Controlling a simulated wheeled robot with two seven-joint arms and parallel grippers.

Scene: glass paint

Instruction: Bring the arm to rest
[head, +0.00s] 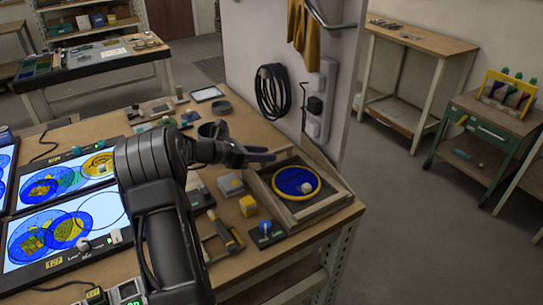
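My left arm (160,205) rises from the bottom of the head view and bends to the right over the workbench (285,245). My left gripper (262,155) points right, over the back left edge of a wooden tray (334,211). Its dark fingers are seen edge-on, so I cannot tell whether they are open or shut. No held thing shows at them. In the tray lies a blue disc with a yellow rim (292,178), with a small pale knob (306,188) on it. My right gripper is not in view.
Lit panels with blue and yellow circles (60,232) lie on the left. A yellow block (248,207), a grey block (230,185) and a blue-knobbed piece (266,230) stand near the tray. A wall with a coiled black cable (272,92) rises behind.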

